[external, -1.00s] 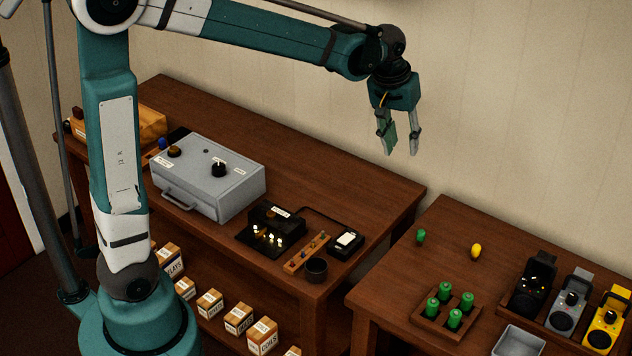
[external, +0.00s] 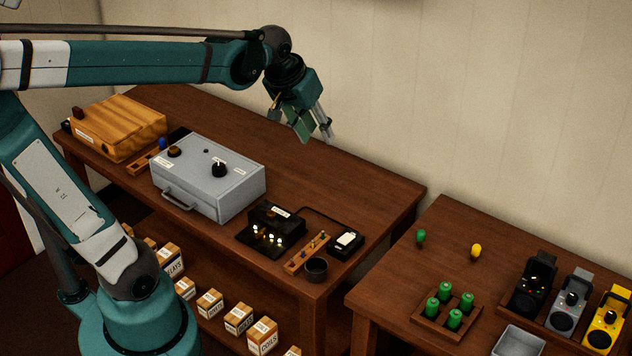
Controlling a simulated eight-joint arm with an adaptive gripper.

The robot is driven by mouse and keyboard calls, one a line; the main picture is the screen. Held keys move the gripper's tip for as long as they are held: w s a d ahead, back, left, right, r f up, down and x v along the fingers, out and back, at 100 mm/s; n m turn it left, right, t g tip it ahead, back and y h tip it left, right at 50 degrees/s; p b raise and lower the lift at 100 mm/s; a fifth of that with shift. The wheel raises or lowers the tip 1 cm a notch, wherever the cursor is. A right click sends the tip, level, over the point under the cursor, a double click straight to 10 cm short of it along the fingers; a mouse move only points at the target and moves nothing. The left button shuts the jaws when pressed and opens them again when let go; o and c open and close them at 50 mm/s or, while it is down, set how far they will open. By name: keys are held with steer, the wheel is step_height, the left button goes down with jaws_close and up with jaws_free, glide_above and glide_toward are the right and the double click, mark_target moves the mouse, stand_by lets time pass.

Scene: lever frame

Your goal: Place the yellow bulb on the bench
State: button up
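A small yellow bulb (external: 476,251) stands on the right-hand table (external: 395,290), towards its back. A small green bulb (external: 421,237) stands to its left on the same table. The larger wooden bench (external: 365,190) is to the left, with a gap between it and that table. My gripper (external: 315,138) is in the air above the back of the bench, far up and left of the yellow bulb. Its fingers are apart, with nothing seen between them.
The bench carries a wooden box (external: 118,128), a grey metal case (external: 207,178), a black lit device (external: 272,230) and a dark cup (external: 316,269). The bench's back right is clear.

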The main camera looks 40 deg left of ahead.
steer(key=s+a+f+t, duration=0.1)
steer(key=s+a+f, duration=0.1)
steer(key=s+a, duration=0.2)
steer(key=s+a+f+t, duration=0.1)
steer(key=s+a, duration=0.3)
steer(key=s, duration=0.5)
steer(key=shift+a+f+m+y, duration=0.35)
steer(key=shift+f+m+y, duration=0.05)
steer(key=shift+f, duration=0.1)
